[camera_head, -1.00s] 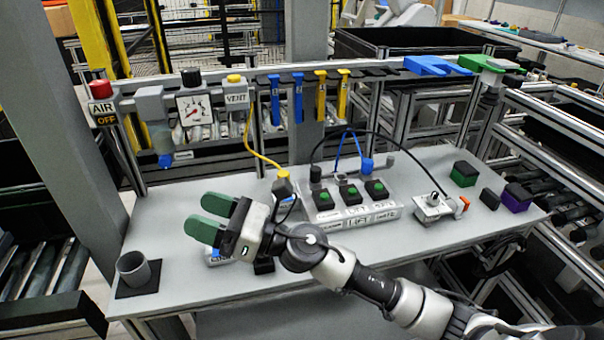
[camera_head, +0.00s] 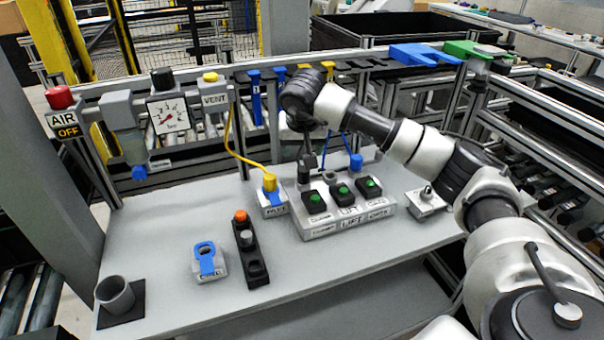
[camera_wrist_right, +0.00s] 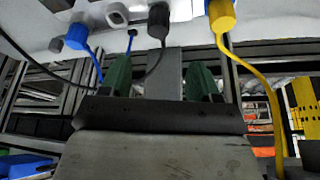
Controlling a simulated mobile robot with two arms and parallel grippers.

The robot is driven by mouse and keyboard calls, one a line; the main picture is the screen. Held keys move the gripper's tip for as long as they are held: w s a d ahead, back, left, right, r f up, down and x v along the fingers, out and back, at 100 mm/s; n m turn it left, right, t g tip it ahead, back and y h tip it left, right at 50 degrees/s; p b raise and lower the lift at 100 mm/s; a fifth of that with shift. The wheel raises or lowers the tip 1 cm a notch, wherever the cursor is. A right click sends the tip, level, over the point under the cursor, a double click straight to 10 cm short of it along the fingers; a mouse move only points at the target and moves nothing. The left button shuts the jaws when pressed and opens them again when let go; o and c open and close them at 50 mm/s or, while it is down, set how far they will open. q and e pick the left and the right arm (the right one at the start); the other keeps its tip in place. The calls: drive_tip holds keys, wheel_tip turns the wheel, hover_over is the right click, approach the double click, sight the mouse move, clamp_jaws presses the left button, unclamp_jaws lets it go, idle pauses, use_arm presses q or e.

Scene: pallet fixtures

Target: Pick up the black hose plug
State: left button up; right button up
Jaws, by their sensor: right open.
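The black hose plug (camera_head: 303,173) stands upright at the back left of the white LIFT block (camera_head: 348,222) in the head view. In the right wrist view the plug (camera_wrist_right: 158,20) shows near the top, its black hose curving down. My right gripper (camera_wrist_right: 159,80) is open, its two green fingers spread and empty. The plug is in line with the gap between them, beyond the fingertips; I see no contact. In the head view my right wrist is above the plug, and the fingers are hidden or too dark to tell. My left gripper is not in view.
A blue plug (camera_head: 356,162) stands right of the black one; a yellow plug (camera_head: 270,183) with a yellow hose stands left. Green-topped buttons (camera_head: 342,190) sit in front. The rail with hanging tags (camera_head: 256,97) runs behind. The table's left part has free room.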

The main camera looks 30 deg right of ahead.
sight(303, 168)
drive_tip(key=x, duration=0.2)
drive_tip(key=p+x, duration=0.1)
drive_tip(key=x, duration=0.1)
drive_tip(key=p+x, duration=0.1)
drive_tip(key=x, duration=0.2)
drive_tip(key=shift+s+d+f, duration=0.1)
drive_tip(key=shift+s+f, duration=0.05)
drive_tip(key=shift+s, duration=0.1)
drive_tip(key=shift+w+d+f, duration=0.1)
drive_tip(key=shift+w+f, duration=0.1)
drive_tip(key=shift+f, duration=0.3)
drive_tip(key=c, duration=1)
drive_tip(key=shift+r, duration=0.2)
